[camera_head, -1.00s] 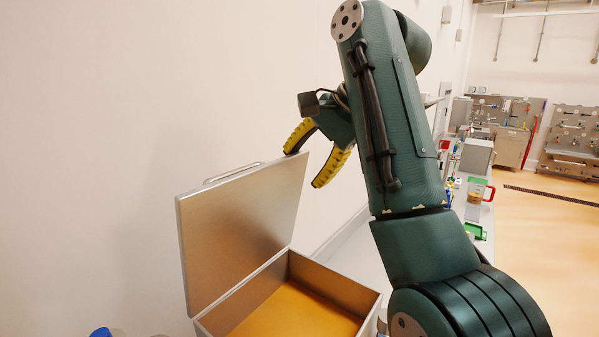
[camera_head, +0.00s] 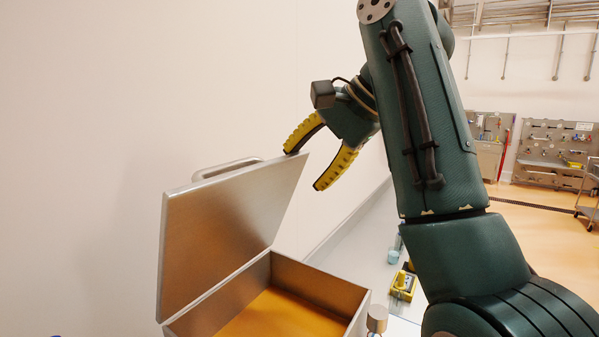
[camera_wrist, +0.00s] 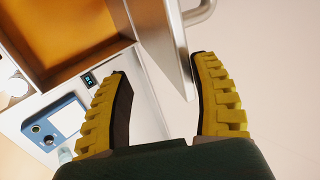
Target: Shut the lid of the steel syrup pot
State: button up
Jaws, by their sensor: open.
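The steel pot (camera_head: 337,283) is a box-shaped container with orange-yellow contents, at the bottom of the head view. Its lid (camera_head: 225,225) stands raised on the left side, with a bar handle (camera_head: 228,168) on its outer face. My gripper (camera_head: 304,170) is open with yellow ribbed fingers, at the lid's upper right corner. In the wrist view the lid's edge (camera_wrist: 166,40) reaches between my open fingers (camera_wrist: 158,65), close beside the right finger. I cannot tell whether they touch. The pot's rim (camera_wrist: 82,65) also shows there.
A yellow device (camera_head: 403,286) and a small clear cup (camera_head: 394,256) stand on the bench right of the pot. A blue-and-white device (camera_wrist: 55,122) shows in the wrist view. A plain wall stands behind the lid. Tool panels (camera_head: 550,150) are far off.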

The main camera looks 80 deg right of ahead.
jog(key=shift+s+a+f+b, duration=0.2)
jog(key=shift+s+b, duration=0.1)
jog(key=shift+s, duration=0.2)
jog(key=shift+t, duration=0.5)
jog(key=s+b, duration=0.1)
jog(key=s+a+f+b, duration=0.1)
jog(key=b, duration=0.1)
jog(key=s+f+b, duration=0.1)
jog(key=b, duration=0.1)
jog(key=shift+s+a+f, duration=0.1)
jog(key=shift+a+f, duration=0.05)
jog(key=shift+a, duration=0.15)
